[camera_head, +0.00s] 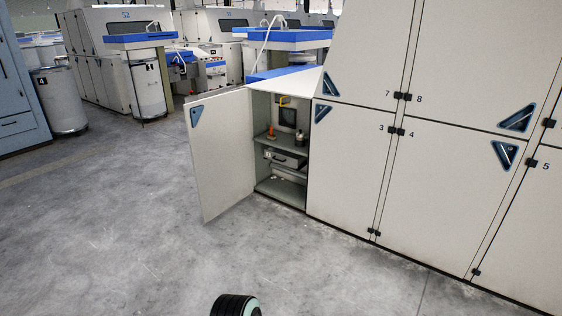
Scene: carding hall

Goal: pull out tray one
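A shallow grey tray or drawer (290,161) with a dark handle on its front sits inside the open cabinet (262,183) at the middle of the head view. A small mark shows at the left of its front, too small to read surely. It lies below a shelf (282,149), and another grey tray-like piece (289,174) shows just under it. The cabinet door (221,157) stands open to the left. Neither of my grippers is in view. Only a dark rounded part of mine shows at the bottom edge, well apart from the cabinet.
Closed numbered panels (345,165) run along the right. White cans (147,90) and machines stand behind left. The grey floor (130,220) before the cabinet is clear.

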